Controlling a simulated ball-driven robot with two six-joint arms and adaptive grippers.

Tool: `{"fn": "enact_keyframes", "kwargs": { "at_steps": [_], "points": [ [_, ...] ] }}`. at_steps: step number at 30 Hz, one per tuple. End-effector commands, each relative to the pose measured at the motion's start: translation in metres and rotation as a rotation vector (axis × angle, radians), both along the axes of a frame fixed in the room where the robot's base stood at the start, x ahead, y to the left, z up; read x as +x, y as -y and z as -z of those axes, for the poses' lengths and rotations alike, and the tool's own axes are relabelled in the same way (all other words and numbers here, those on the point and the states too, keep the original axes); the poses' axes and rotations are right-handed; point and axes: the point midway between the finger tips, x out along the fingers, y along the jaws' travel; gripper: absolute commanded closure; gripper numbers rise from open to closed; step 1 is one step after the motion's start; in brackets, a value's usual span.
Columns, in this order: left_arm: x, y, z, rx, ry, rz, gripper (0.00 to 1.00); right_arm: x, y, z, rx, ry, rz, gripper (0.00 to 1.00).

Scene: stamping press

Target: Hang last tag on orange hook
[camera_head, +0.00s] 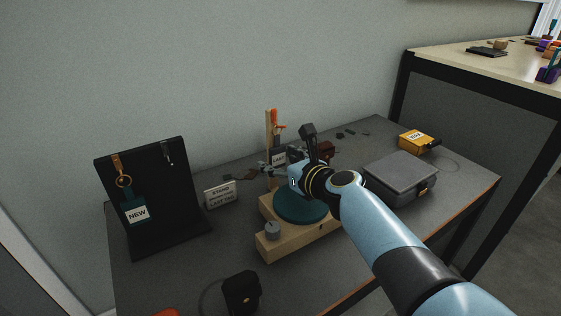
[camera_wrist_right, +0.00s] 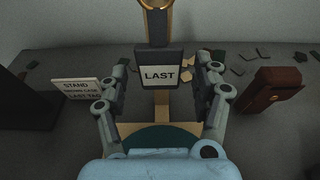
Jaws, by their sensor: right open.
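The orange hook (camera_head: 275,119) sits at the top of a wooden post (camera_head: 268,129) at the back of the wooden press base. The dark tag marked LAST (camera_wrist_right: 158,75) hangs upright in front of the post, on a dark strap with a brass ring (camera_wrist_right: 155,4) at the top edge of the right wrist view. In the head view the tag (camera_head: 278,158) is below the hook; I cannot see how the ring meets it. My right gripper (camera_wrist_right: 163,85) is open, with its fingers apart on either side of the tag. My left gripper is out of view.
A black stand (camera_head: 170,205) holds a tag marked NEW (camera_head: 137,213) at left. A small sign (camera_head: 221,194) stands beside the press's green disc (camera_head: 290,208). A grey case (camera_head: 400,176) and yellow box (camera_head: 415,141) lie at right.

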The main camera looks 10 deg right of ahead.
Motion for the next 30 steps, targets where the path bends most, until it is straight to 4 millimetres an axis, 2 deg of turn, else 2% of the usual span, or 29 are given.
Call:
{"fn": "enact_keyframes", "kwargs": {
  "at_steps": [14,30],
  "points": [
    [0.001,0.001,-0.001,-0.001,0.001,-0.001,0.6,-0.001,0.001,-0.001,0.0,0.0,0.0,0.34],
    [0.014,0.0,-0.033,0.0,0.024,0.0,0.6,-0.051,0.022,-0.017,-0.001,0.001,0.001,0.34]
  ]
}}
